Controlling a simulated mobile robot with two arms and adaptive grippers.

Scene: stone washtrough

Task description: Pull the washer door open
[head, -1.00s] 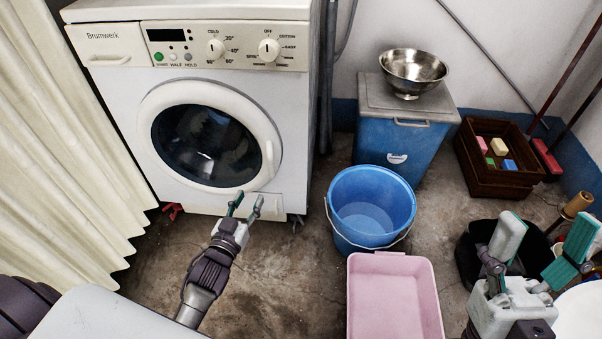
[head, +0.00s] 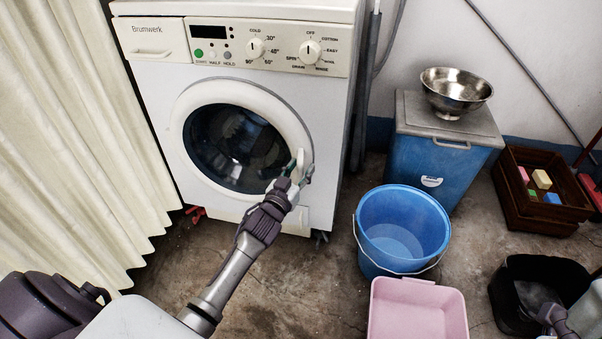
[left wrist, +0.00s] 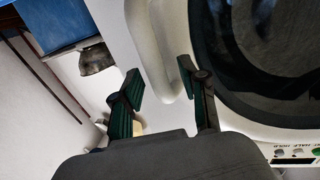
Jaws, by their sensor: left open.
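The white washer (head: 330,120) stands against the back wall. Its round door (head: 183,130) with dark glass looks shut. The pale door handle (head: 304,158) is on the door's right rim. My left gripper (head: 300,170) is open at this handle, partly covering it. In the left wrist view the two fingers (left wrist: 160,85) of my left gripper are apart, with the pale handle (left wrist: 150,50) on the door ring just beyond and between them. Whether they touch it I cannot tell. Part of my right gripper (head: 570,312) shows at the bottom right corner, its jaws cut off.
A blue bucket (head: 370,235) with water and a pink basin (head: 418,312) stand on the floor right of the washer. A metal bowl (head: 455,88) sits on a blue bin (head: 425,165). A wooden crate (head: 540,218) and black bucket (head: 510,290) are farther right. A curtain (head: 80,130) hangs left.

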